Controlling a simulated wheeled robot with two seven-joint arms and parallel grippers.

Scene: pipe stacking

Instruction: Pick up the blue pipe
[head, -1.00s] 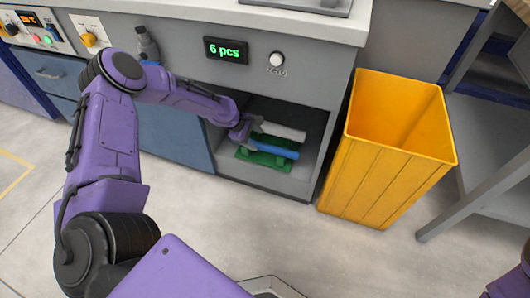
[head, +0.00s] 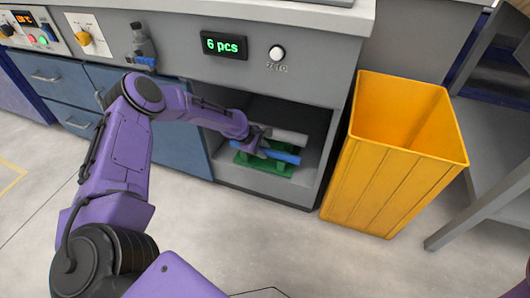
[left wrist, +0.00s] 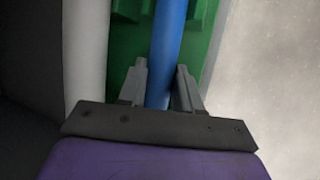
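The blue pipe (head: 281,155) lies on a green holder (head: 262,166) inside the open compartment under the counter. A grey-white pipe (head: 286,137) lies beside it, farther back. My left gripper (head: 262,148) is in the compartment at the pipe's left end. In the left wrist view the blue pipe (left wrist: 166,50) runs between the two fingers of the left gripper (left wrist: 161,80). The fingers stand apart on either side of it, with a visible gap at the right finger. The grey-white pipe (left wrist: 86,55) is left of the fingers. My right gripper is not in view.
The compartment's walls and top edge (head: 290,92) surround the arm closely. A yellow bin (head: 385,165) stands just right of the cabinet. The floor in front is clear.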

